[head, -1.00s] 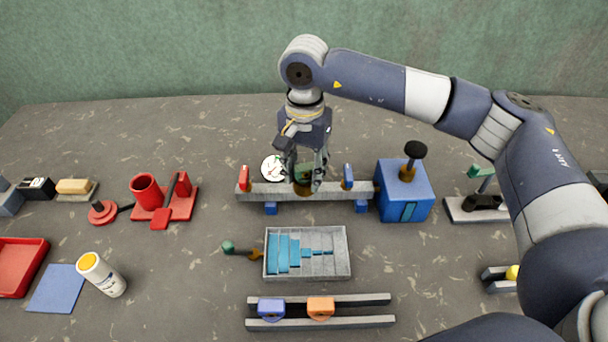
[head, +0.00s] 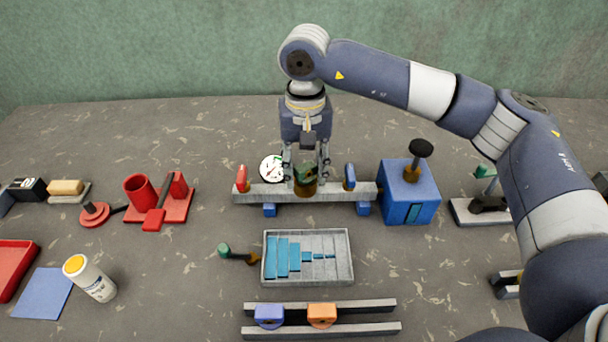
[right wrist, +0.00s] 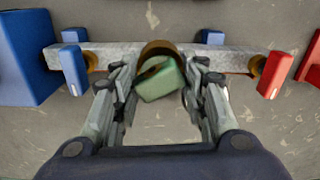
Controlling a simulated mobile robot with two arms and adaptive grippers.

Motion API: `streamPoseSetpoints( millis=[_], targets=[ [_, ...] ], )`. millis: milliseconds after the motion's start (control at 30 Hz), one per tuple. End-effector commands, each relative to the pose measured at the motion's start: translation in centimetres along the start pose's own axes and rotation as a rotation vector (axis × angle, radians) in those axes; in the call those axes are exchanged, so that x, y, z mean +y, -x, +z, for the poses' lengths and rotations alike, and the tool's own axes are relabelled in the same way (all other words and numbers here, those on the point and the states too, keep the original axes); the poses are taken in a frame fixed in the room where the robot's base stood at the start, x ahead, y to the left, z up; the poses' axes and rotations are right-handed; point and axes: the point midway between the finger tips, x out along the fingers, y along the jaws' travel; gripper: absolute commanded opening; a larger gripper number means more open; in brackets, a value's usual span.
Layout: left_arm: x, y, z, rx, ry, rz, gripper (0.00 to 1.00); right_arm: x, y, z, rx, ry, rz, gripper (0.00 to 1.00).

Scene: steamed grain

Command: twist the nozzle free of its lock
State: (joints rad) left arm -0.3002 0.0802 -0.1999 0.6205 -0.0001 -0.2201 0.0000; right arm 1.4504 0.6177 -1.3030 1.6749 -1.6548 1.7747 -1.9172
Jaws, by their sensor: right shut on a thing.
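The green nozzle (right wrist: 162,82) sits at the middle of the grey bar, in a brass-coloured collar (right wrist: 160,48). In the head view the nozzle (head: 304,174) shows between my right gripper's fingers. My right gripper (head: 306,172) points down from above and is shut on the nozzle, with one finger on each side. In the right wrist view the nozzle looks turned at an angle to the bar. Its lower part is hidden in the collar. My left gripper is not in view.
The grey bar (head: 335,192) carries a red lever (head: 242,178) and a blue lever (head: 349,177). A blue box (head: 408,197) stands at its right end. A white dial (head: 271,168) is close behind. A grey tray (head: 346,262) with blue pieces lies in front.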

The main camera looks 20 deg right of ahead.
Motion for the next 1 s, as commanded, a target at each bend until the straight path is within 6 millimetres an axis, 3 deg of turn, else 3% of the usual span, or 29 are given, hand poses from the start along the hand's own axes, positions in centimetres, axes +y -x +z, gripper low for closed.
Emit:
streamPoseSetpoints(
  millis=[267,800,1000],
  targets=[
    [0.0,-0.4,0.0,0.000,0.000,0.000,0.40,-0.4,-0.4,0.5,-0.012,0.047,-0.004,0.19],
    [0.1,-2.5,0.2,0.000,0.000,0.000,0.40,-0.6,-0.4,0.4,-0.008,0.458,-0.007,0.17],
    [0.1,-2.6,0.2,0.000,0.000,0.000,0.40,-0.6,-0.2,0.4,-0.007,0.519,-0.007,0.18]
  ],
)
